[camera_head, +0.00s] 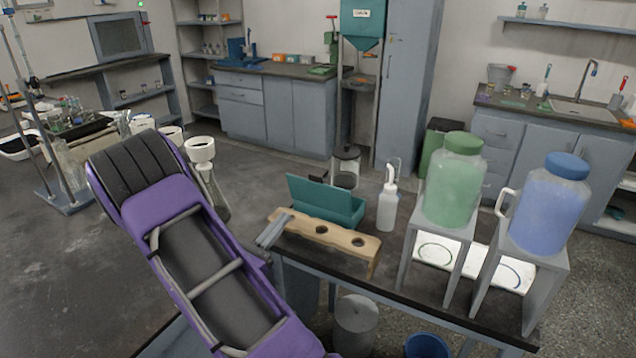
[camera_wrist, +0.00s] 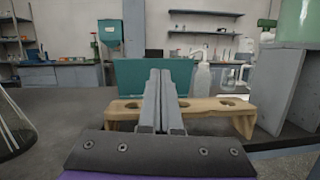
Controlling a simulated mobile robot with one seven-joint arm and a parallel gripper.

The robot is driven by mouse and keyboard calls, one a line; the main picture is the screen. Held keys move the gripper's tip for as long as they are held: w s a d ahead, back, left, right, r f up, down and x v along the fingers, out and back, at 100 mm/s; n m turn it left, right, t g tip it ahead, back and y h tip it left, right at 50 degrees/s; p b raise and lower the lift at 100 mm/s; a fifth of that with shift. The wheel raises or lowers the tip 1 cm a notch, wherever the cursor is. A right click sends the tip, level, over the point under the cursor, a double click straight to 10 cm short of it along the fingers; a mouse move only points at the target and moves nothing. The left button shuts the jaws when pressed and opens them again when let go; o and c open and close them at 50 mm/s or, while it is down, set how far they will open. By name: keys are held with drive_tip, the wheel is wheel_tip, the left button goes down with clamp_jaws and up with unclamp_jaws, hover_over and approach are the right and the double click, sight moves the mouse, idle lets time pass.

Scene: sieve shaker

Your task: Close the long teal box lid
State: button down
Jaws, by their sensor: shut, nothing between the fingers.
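The long teal box (camera_head: 345,212) stands on the dark bench behind a wooden rack. Its teal lid (camera_head: 308,192) stands up, open, at the left in the head view. In the wrist view the lid (camera_wrist: 128,78) fills the middle behind my fingers. The box's inside is hidden there. My gripper (camera_head: 274,231) is shut and empty, at the left end of the rack in the head view. In the wrist view my gripper's fingers (camera_wrist: 161,74) point forward toward the lid and overlap it. I cannot tell whether they touch it.
The wooden rack with round holes (camera_head: 330,237) lies in front of the box. A white wash bottle (camera_head: 388,208) stands right of the box. Green (camera_head: 453,185) and blue (camera_head: 550,205) carboys on grey stands are farther right.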

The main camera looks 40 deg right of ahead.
drive_tip(key=f+n+t, duration=0.1)
approach(314, 178)
drive_tip(key=shift+n+y, duration=0.3)
drive_tip(key=x, duration=0.7)
drive_tip(key=shift+s+r, duration=0.1)
drive_tip(key=shift+r, duration=0.05)
drive_tip(key=shift+r+p, duration=0.1)
drive_tip(key=shift+p, duration=0.2)
